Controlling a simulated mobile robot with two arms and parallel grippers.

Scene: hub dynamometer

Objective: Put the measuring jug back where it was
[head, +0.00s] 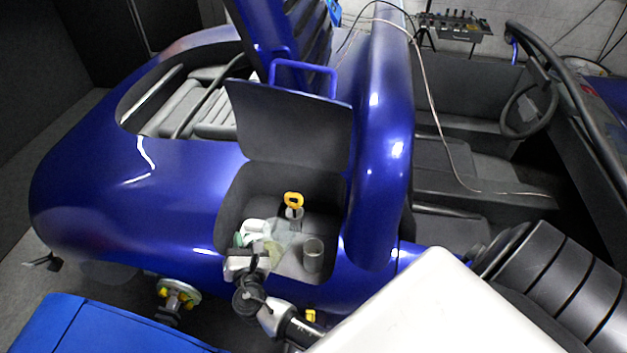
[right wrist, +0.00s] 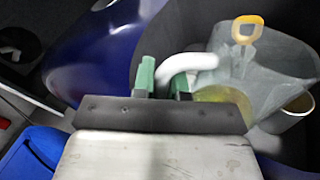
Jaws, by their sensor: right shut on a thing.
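The measuring jug (head: 279,240) is clear, with a white handle and some yellowish content low in it. It is at the mouth of the open compartment in the blue car body. My right gripper (head: 245,240) is shut on the jug's handle. In the right wrist view, the green fingertips of my right gripper (right wrist: 163,80) sit at the white handle, with the jug (right wrist: 235,65) to their right. I cannot tell whether the jug touches the compartment floor. My left gripper is not in view.
A yellow-handled thing (head: 293,200) stands behind the jug. The compartment's raised lid (head: 290,125) is behind, and the blue roll hoop (head: 385,150) rises on the right. A hub (head: 178,292) sticks out below left.

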